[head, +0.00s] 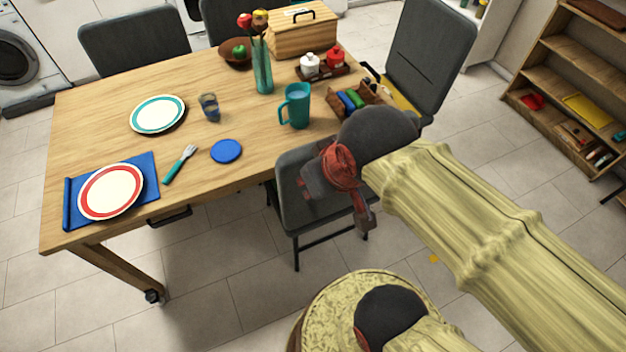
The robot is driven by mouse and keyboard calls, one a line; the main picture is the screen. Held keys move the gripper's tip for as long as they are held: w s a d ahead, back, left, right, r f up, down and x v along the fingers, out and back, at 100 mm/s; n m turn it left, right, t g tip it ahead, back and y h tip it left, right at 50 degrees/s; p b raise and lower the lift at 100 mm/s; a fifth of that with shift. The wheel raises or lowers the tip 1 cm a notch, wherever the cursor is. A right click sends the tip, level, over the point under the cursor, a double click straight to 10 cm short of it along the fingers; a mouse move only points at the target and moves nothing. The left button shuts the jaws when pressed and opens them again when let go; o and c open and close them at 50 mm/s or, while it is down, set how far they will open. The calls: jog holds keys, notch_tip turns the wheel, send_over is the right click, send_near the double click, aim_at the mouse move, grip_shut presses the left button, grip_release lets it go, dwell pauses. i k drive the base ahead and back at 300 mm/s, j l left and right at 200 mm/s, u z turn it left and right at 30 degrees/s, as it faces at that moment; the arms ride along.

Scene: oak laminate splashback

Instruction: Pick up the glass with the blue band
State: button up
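The glass with the blue band (209,107) is small and stands upright on the wooden table (110,100), between the teal-rimmed plate and the teal mug. My gripper (338,207), red and dark grey, is at the end of my yellow-sleeved arm. It is over the near chair, in front of the table edge, to the right of and nearer than the glass. Its two fingers look spread apart, with nothing seen between them. It is well apart from the glass.
Near the glass are a teal mug (296,106), a blue coaster (227,151), a teal-rimmed plate (157,114), a fork (181,164) and a tall flower vase (262,66). A grey chair (300,215) stands at the near table edge. Bare tabletop surrounds the glass.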

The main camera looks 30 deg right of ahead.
aim_at(209, 100)
jog(key=i+j+u, duration=0.1)
jog(key=i+j, duration=0.2)
jog(key=i+j+u, duration=0.1)
jog(key=i+j, duration=0.2)
jog(key=i, duration=0.2)
